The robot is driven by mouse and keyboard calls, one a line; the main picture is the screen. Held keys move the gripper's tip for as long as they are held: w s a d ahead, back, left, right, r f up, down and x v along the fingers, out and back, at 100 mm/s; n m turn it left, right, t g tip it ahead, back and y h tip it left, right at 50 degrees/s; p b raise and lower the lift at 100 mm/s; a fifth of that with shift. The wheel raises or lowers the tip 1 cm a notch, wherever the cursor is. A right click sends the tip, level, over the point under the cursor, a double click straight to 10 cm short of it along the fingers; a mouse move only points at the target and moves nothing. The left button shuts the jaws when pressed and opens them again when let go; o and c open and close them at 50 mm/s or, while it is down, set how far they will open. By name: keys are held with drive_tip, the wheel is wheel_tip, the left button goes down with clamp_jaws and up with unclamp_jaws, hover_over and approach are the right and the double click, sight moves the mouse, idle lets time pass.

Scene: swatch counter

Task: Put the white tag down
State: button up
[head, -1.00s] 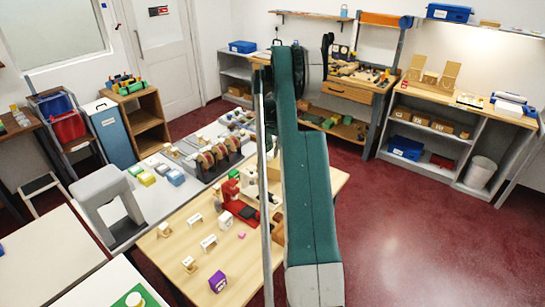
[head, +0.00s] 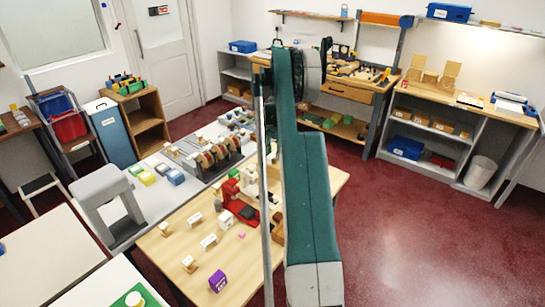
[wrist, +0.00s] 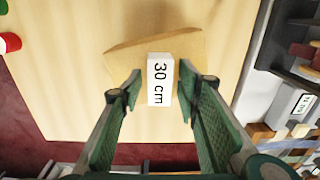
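The white tag (wrist: 159,80) reads "30 cm" and shows in the middle of the wrist view. It stands between the fingers of my gripper (wrist: 160,88), against or on a tan wooden piece (wrist: 125,62). A narrow gap shows between the tag and each fingertip, so my gripper looks open around it. Whether the tag's underside rests on something is hidden. In the head view my arm hides my gripper and this tag.
The light wooden table (head: 172,250) holds several small white signs, a purple block (head: 217,281), a pink piece (head: 241,235) and a red device (head: 236,205). In the wrist view a red round thing (wrist: 10,43) lies left and a dark rack (wrist: 295,70) stands right.

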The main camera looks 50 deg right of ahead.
sight(273, 155)
drive_tip(key=shift+r, duration=0.2)
wheel_tip(273, 155, up, 12)
drive_tip(key=shift+s, duration=0.15)
idle(0.6)
idle(0.5)
